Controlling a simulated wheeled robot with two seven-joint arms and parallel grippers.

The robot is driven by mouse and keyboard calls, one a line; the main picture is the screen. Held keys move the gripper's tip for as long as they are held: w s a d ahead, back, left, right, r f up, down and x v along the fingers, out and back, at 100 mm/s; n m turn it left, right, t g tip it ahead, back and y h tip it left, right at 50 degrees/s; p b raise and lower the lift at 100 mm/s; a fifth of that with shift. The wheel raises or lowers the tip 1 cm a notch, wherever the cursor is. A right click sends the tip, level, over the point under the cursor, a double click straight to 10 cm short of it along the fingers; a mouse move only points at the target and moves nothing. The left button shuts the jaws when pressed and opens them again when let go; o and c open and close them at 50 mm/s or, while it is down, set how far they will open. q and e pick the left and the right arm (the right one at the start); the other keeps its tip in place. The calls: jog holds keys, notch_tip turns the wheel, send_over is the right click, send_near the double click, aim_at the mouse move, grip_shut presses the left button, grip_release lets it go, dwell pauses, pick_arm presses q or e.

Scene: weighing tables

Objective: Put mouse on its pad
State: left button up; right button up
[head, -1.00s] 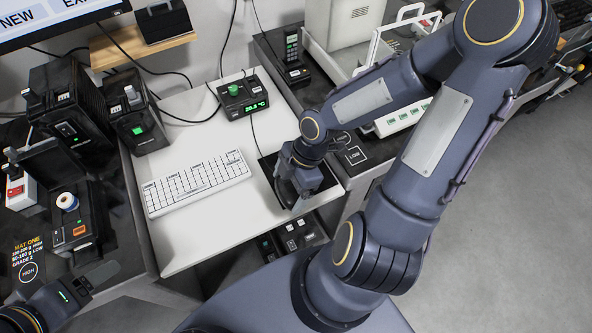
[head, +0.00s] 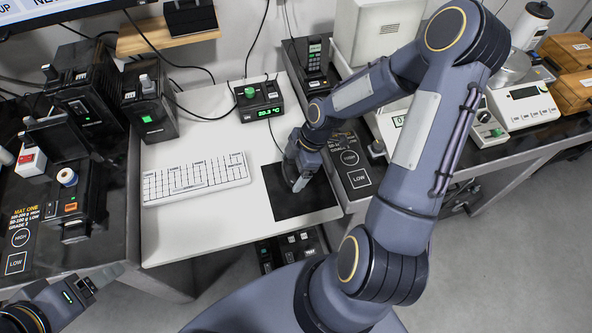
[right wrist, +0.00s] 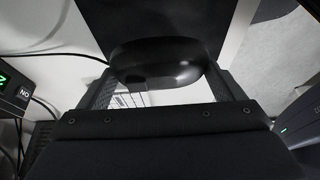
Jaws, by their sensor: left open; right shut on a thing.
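The black mouse (right wrist: 155,62) is between the two fingers of my right gripper in the right wrist view, which is shut on it. The black mouse pad (head: 285,203) lies on the white desk, right of the keyboard. In the head view my right gripper (head: 299,184) is over the pad's upper right part and hides the mouse. The pad (right wrist: 165,14) also shows beyond the mouse in the wrist view. I cannot tell whether the mouse touches it. My left gripper (head: 95,284) is open and empty at the lower left.
A white keyboard (head: 196,180) lies left of the pad. A black display box with green digits (head: 258,108) stands behind the pad, its cable running towards it. A dark counter with a LOW marking (head: 361,178) adjoins at the right. The desk's front left is clear.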

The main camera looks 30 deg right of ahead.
aim_at(296, 173)
jog(key=shift+w+d+f, duration=0.3)
jog(key=shift+d+f, duration=0.05)
jog(key=shift+f, duration=0.2)
jog(key=shift+w+d+f, duration=0.25)
jog(key=shift+d+f, duration=0.1)
jog(key=shift+f, duration=0.2)
jog(key=shift+w+f, duration=0.1)
jog(key=shift+f, duration=1.55)
jog(key=shift+f, duration=0.1)
jog(key=shift+f, duration=0.15)
jog(key=o, duration=0.8)
jog(key=shift+r, duration=0.2)
